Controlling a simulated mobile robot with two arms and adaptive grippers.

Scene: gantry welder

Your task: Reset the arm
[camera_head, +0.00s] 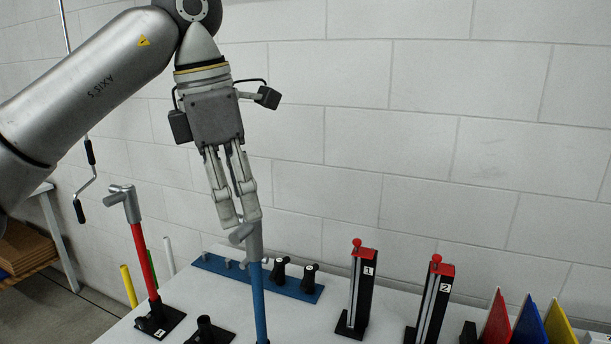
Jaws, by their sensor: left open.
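My left arm comes in from the upper left, and its gripper (238,222) points down in front of the white wall. The fingers are open, with a narrow gap between them. Just below the fingertips is the grey head of a blue rod (259,305) that stands upright on the table. The fingertips overlap the grey head in the picture; I cannot tell whether they touch it. The rod's lower end is near the bottom edge of the picture. My right gripper is not in view.
A red rod (144,259) with a grey head stands left in a black base. A black holder (207,330) is beside it. A blue rack (232,270) with black knobs lies behind. Two red-topped stands (361,290) (434,300) and coloured panels (530,322) are right. The white table (325,320) has free room mid-right.

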